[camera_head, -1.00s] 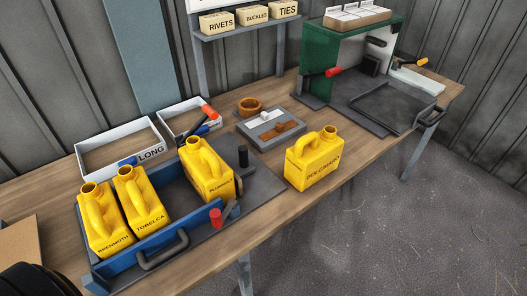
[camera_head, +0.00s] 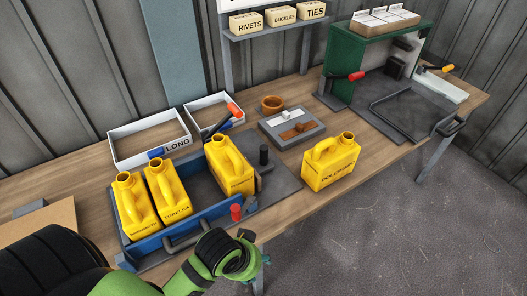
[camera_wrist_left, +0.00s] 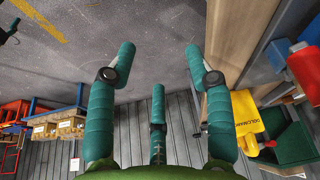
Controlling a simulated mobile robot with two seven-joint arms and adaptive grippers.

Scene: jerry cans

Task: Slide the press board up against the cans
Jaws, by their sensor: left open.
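Three yellow jerry cans stand in the blue-walled frame: the left can (camera_head: 133,207), the middle can (camera_head: 167,195) and the right can (camera_head: 231,168), with a gap between the middle and right ones. A thin brown upright edge (camera_head: 258,184), possibly the press board, shows right of the right can, mostly hidden. I cannot tell whether it touches the can. A red knob (camera_head: 236,212) shows at the frame's front right. My left gripper (camera_head: 252,248) is in front of the frame, beyond the table's front edge. Its fingers (camera_wrist_left: 159,62) are spread and empty. My right gripper is out of view.
A fourth yellow can (camera_head: 331,163) stands apart to the right. A black post (camera_head: 263,155) rises behind the frame's right end. A grey tray (camera_head: 291,127), white bins (camera_head: 150,142) and a green-sided station (camera_head: 378,65) stand behind. A handle (camera_head: 187,240) juts from the blue front wall (camera_head: 150,243).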

